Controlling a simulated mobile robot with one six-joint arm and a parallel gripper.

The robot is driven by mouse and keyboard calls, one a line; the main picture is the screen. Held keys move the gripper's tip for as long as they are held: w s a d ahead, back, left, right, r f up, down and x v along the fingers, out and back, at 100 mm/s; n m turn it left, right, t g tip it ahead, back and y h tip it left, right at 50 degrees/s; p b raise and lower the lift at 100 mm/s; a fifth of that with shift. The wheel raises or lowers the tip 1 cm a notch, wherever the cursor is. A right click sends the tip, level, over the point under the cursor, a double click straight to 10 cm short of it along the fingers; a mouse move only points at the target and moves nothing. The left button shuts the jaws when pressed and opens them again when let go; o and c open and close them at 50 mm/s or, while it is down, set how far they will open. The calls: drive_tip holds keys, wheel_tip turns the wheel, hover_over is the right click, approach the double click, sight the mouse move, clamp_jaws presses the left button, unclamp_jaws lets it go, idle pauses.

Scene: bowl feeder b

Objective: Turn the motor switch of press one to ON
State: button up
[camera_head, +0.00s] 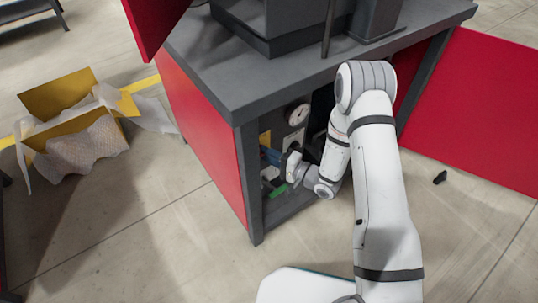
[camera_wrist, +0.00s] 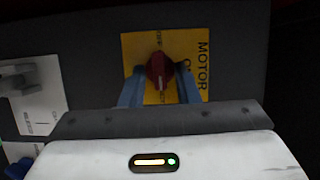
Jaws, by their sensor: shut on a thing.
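The motor switch is a red knob (camera_wrist: 160,66) on a yellow plate (camera_wrist: 132,48) lettered MOTOR, in the middle of the wrist view. A pale mark on the knob points toward the bottom of the picture. Smaller lettering on the plate is partly hidden and too blurred to read surely. My gripper (camera_wrist: 161,74) has one blue-grey finger on each side of the knob and is shut on it. In the head view my gripper (camera_head: 272,157) reaches into the open front of the press cabinet (camera_head: 205,135); the knob cannot be made out there.
A round gauge (camera_head: 297,114) sits above my gripper inside the cabinet. A white plate with a grey fitting (camera_wrist: 35,95) is left of the switch. A red panel (camera_head: 480,110) stands at the right. An open box (camera_head: 60,98) with wrapping lies on the floor at left.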

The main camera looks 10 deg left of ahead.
drive_tip(key=shift+r, duration=0.1)
drive_tip(key=n+h+p, duration=0.1)
drive_tip(key=n, duration=0.1)
drive_tip(key=n+h, duration=0.1)
drive_tip(key=n, duration=0.2)
drive_tip(key=n+h+p, duration=0.1)
drive_tip(key=n+h, duration=0.1)
drive_tip(key=shift+s+a+r+n+t+p, duration=0.2)
drive_tip(key=shift+r+n+t+p, duration=0.1)
drive_tip(key=shift+n+p, duration=0.1)
drive_tip(key=n+t+h+b, duration=0.1)
drive_tip(key=n+b, duration=0.1)
drive_tip(key=n, duration=0.1)
drive_tip(key=shift+s+a+h, duration=0.1)
drive_tip(key=shift+h, duration=0.2)
drive_tip(key=shift+n+t+h+b, duration=0.6)
drive_tip(key=shift+n+t+b, duration=0.2)
drive_tip(key=shift+n+b, duration=0.45)
drive_tip(key=o, duration=0.6)
